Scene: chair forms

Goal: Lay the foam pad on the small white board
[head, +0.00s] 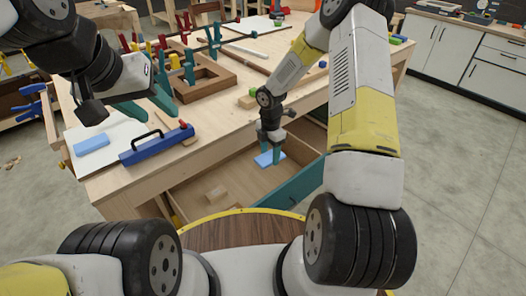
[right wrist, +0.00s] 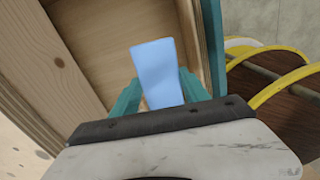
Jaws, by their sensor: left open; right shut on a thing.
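A light blue foam pad (head: 270,158) is between the teal fingers of my right gripper (head: 271,152), over the open drawer. In the right wrist view this pad (right wrist: 158,72) stands out beyond the fingers of the shut gripper (right wrist: 158,92). A small white board (head: 110,131) lies at the left end of the workbench. Another light blue pad (head: 91,144) lies on it. My left gripper (head: 160,101) is open and empty, above the bench behind the blue tool.
A blue tool with a black handle (head: 155,145) lies beside the white board. A wooden frame (head: 205,82) and several clamps stand farther back.

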